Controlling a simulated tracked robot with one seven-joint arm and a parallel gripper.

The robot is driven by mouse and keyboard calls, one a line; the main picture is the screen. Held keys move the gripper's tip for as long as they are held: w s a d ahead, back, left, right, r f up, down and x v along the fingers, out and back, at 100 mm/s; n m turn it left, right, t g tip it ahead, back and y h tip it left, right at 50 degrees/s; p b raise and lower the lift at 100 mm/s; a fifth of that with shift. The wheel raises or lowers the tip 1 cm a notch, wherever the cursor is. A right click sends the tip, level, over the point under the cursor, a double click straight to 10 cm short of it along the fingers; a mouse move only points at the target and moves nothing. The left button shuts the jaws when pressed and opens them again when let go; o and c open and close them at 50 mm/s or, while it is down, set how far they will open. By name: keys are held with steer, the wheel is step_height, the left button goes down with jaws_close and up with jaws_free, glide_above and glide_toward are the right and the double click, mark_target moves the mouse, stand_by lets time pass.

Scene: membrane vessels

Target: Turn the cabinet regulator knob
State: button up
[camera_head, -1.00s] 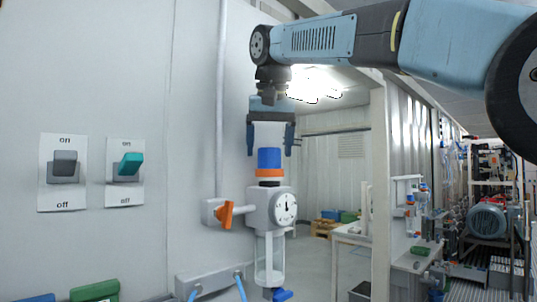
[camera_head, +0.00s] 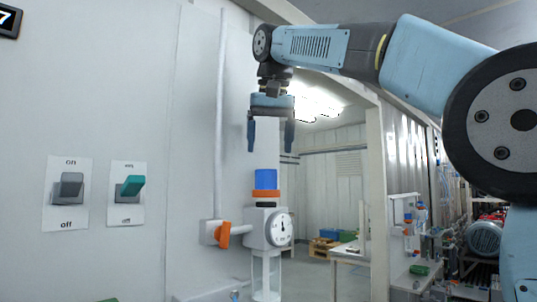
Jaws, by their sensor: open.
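The cabinet regulator stands on the pale wall in the middle of the view. Its blue knob (camera_head: 266,179) sits on top, above an orange ring (camera_head: 266,195) and a white body with a round gauge (camera_head: 280,229). My gripper (camera_head: 270,148) points down directly above the knob. Its two dark blue fingers are spread apart, one to each side, with their tips a little above the knob's top. Nothing is visible between the fingers. The lower part of the regulator's clear bowl is cut off by the frame's bottom edge.
An orange valve handle (camera_head: 223,235) sticks out left of the regulator on a white pipe. A grey switch (camera_head: 70,187) and a teal switch (camera_head: 130,187) are on the wall at left. A doorway with a white table (camera_head: 345,250) is at right.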

mark_target(266, 172)
step_height(266, 172, up, 6)
steer(key=d+f+n+g+y, duration=0.1)
steer(key=d+n+y, duration=0.15)
steer(key=n, duration=0.45)
steer(key=x, duration=1.3)
steer(key=shift+s+d+f, duration=0.15)
steer(key=shift+s+d, duration=0.05)
steer(key=shift+s, duration=0.15)
steer(key=shift+c, duration=0.3)
